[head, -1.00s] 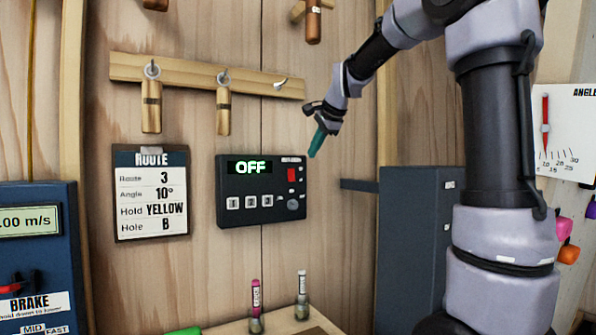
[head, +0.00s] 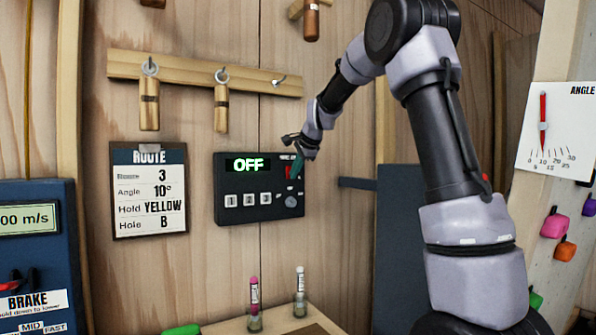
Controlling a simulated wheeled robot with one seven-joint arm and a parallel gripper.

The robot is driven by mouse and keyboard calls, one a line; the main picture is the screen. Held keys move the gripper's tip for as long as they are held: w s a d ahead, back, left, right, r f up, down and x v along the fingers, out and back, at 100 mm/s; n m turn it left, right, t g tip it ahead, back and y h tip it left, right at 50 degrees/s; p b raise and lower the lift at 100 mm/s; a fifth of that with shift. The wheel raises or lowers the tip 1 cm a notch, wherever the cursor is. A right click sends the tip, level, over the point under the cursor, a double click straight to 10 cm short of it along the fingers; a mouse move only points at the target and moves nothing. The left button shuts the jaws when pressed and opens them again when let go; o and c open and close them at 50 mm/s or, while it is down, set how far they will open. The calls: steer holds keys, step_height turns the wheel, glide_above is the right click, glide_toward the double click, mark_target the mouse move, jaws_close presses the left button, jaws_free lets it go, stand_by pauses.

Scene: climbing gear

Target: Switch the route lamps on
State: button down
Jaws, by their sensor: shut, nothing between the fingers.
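The dark lamp control box (head: 240,207) is fixed to the wooden wall. Its display (head: 247,164) reads OFF in green. A row of numbered white buttons (head: 248,200) sits below, with a round knob (head: 291,202) at the lower right. A red switch (head: 289,171) at the upper right is partly hidden by my gripper. My gripper (head: 296,172) is shut and empty, its teal fingertips pointing down at the switch. I cannot tell whether they touch it. The route card (head: 150,190) left of the box reads Route 3, Angle 10°, Hold YELLOW, Hole B.
A wooden peg rail (head: 190,74) with hanging wooden handles is above the box. A blue brake unit (head: 36,255) is at left. A dark cabinet (head: 398,250) and an angle gauge (head: 560,130) are at right.

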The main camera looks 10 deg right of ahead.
steer(key=shift+w+a+f, duration=0.1)
steer(key=shift+w, duration=0.1)
stand_by(0.3)
steer(key=shift+r, duration=0.95)
